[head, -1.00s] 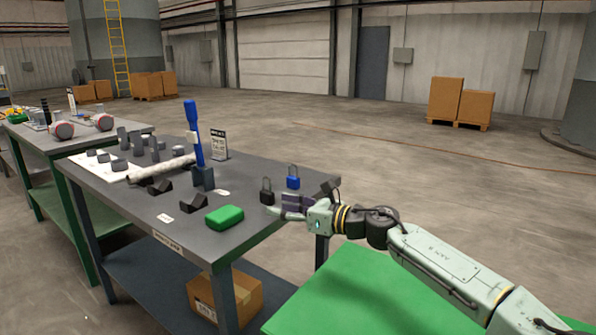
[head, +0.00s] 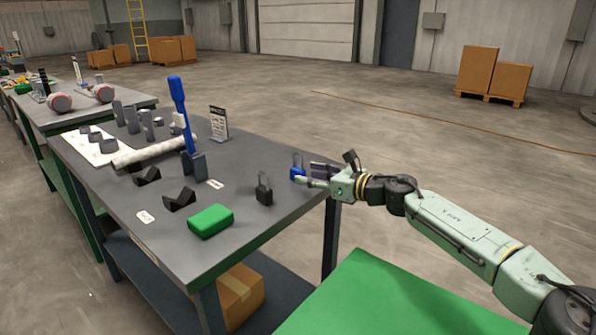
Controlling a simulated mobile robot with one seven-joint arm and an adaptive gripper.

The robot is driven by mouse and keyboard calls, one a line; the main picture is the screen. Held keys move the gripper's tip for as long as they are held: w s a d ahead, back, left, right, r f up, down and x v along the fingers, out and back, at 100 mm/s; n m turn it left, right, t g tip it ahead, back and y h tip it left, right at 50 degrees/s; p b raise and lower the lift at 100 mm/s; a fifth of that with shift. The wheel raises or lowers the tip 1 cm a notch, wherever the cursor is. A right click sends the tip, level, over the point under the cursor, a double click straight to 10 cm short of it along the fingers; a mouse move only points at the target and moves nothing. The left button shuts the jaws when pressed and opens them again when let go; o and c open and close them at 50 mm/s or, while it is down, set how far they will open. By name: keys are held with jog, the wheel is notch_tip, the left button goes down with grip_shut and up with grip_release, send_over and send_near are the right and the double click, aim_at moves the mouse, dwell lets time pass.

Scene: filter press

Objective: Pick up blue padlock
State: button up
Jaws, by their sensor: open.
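The blue padlock (head: 297,170) stands upright near the right end of the grey table (head: 262,228), its shackle up. My gripper (head: 309,176) reaches in from the right at the padlock's height. Its jaws are open, and a pale finger overlaps the lower front of the padlock in the picture. I cannot tell whether the fingers touch it. A black padlock (head: 264,190) stands just left of and nearer than the blue one.
A green case (head: 211,221) lies at the table's front edge. Black V-shaped blocks (head: 180,199), a blue-handled tool (head: 181,115) in a holder and a small sign (head: 219,124) stand further left. A green surface (head: 385,300) lies below my arm.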

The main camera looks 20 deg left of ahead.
aim_at(304, 171)
jog(key=x, duration=0.1)
jog(key=p+x, duration=0.1)
jog(key=x, duration=0.1)
jog(key=p+x, duration=0.1)
jog(key=x, duration=0.1)
jog(key=shift+w+r, duration=0.25)
jog(key=shift+w, duration=0.05)
jog(key=shift+w+a+f, duration=0.1)
jog(key=shift+w+a, duration=0.05)
jog(key=shift+c, duration=0.4)
grip_shut()
